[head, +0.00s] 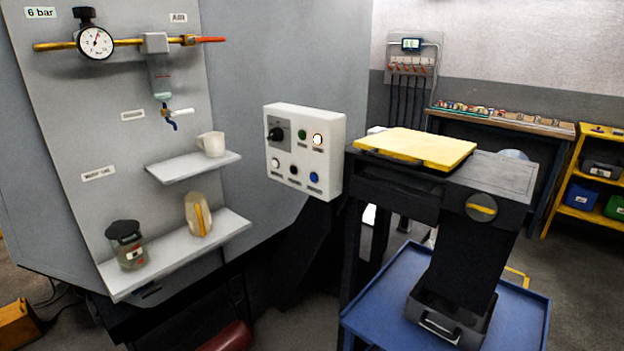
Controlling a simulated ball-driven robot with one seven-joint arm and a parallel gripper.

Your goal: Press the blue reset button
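The blue reset button (314,177) is a small round button at the lower right of a white control panel (333,160). A small label sits beneath it. The panel also bears a black rotary knob (275,134), a green button (302,134), a bright, lit-looking button (318,140), a white button (275,163) and a black button (293,170). Nothing covers the blue button. My gripper is not in view, so whether it is open or shut does not show.
Left of the panel, wall shelves hold a white mug (212,144), a dark-lidded jar (127,245) and a pale bottle (198,215). Right of it stand a dark stand with a yellow-topped piece (418,147) and a blue cart (395,305). A workbench (500,122) is behind.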

